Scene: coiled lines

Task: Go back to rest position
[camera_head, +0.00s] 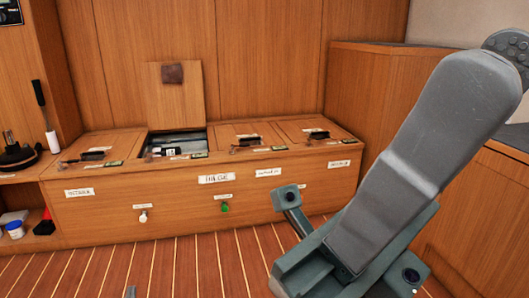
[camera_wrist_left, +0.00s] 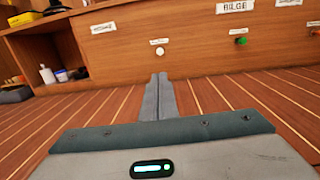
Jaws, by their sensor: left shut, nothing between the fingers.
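My left gripper (camera_wrist_left: 158,95) shows in the left wrist view with its two grey fingers together and nothing between them. It points over the striped wooden floor towards the front of the wooden locker. In the head view only the tip of my left gripper (camera_head: 131,291) shows at the bottom edge, over the floor and apart from the locker. My right arm's large grey link and teal wrist parts fill the right of the head view. The fingers of my right gripper cannot be made out there.
The wooden locker (camera_head: 255,208) has several lidded compartments; one lid (camera_head: 174,95) stands open. A white knob (camera_head: 143,216) and a green knob (camera_head: 225,207) are on its front. A shelf with small containers (camera_head: 15,229) is at left. The floor (camera_head: 185,270) in front is clear.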

